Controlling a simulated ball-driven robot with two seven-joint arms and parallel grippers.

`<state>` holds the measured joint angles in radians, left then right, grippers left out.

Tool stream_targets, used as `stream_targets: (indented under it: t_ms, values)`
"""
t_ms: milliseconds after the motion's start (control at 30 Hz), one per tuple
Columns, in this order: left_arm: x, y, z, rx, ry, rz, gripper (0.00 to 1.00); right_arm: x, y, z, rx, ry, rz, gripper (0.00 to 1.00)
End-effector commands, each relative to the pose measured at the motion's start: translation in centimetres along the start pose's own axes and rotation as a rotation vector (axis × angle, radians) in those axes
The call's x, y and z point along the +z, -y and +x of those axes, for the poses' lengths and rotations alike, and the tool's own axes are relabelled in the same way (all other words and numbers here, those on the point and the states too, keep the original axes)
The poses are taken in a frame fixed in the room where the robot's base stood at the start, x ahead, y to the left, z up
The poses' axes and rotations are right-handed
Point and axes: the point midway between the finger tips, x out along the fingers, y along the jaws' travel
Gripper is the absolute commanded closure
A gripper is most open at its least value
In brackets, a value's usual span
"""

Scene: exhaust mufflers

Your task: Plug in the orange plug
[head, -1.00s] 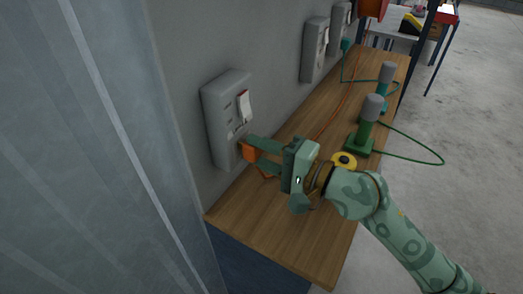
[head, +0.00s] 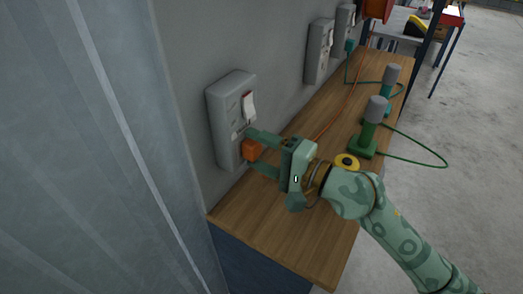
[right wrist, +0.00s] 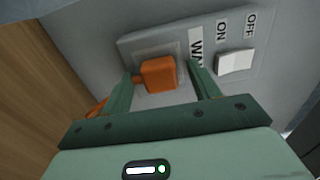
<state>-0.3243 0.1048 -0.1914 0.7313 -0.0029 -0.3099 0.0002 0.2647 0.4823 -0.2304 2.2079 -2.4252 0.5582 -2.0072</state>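The orange plug (head: 251,149) sits at the lower part of the nearest grey wall socket box (head: 226,105). In the right wrist view the plug (right wrist: 158,75) lies against the socket face, beside the ON/OFF labels. My right gripper (head: 257,149) is around the plug, one finger on each side. In the right wrist view a gap shows between the plug and the right finger, so the gripper (right wrist: 160,84) looks open. The left finger is close to the plug's cord end; contact there is unclear. The plug's pins are hidden. My left gripper is not in view.
A wooden bench (head: 262,222) runs along the wall. More socket boxes (head: 319,52) are farther along. A translucent panel (head: 90,150) fills the left.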

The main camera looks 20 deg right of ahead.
Motion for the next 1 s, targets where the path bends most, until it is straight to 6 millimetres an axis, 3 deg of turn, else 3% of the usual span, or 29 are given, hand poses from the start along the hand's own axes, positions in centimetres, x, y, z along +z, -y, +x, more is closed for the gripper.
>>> stream_targets:
  t_ms: [367, 533, 1000]
  values:
    - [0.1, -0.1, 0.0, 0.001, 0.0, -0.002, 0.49, 0.0, 0.0, 0.0, 0.0, 0.0, 0.0, 0.39]
    - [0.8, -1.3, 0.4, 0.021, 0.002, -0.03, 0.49, 0.0, 0.0, 0.0, 0.0, 0.0, 0.0, 0.39]
    - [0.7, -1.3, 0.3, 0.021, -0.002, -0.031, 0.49, 0.1, -0.4, -11.0, 0.012, 0.004, 0.0, 0.39]
